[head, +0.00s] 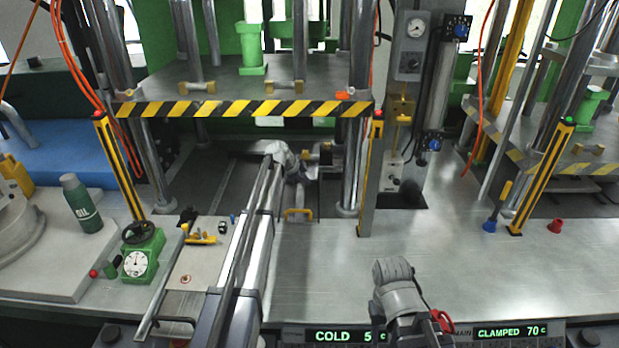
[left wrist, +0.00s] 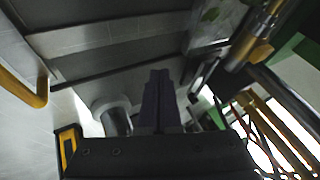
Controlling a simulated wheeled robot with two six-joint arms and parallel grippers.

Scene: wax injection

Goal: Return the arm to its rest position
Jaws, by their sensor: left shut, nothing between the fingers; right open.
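My left arm reaches from the bottom of the head view into the space under the striped press plate (head: 245,109). Its grey wrist end is beside a yellow handle (head: 298,214); the fingers cannot be made out there. In the left wrist view, my left gripper (left wrist: 160,100) shows dark fingers shut together with nothing between them. A grey cylinder is beside the fingers, and a yellow handle (left wrist: 24,86) is at the left edge. My right arm is folded low near the bottom centre of the head view; its gripper fingers are not visible.
Silver columns and yellow-black posts (head: 118,165) flank the press opening. A green gauge (head: 140,262), an oil bottle (head: 82,203) and a tray with a yellow tool (head: 200,236) stand left of my arm. The steel table (head: 500,275) is clear at right front.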

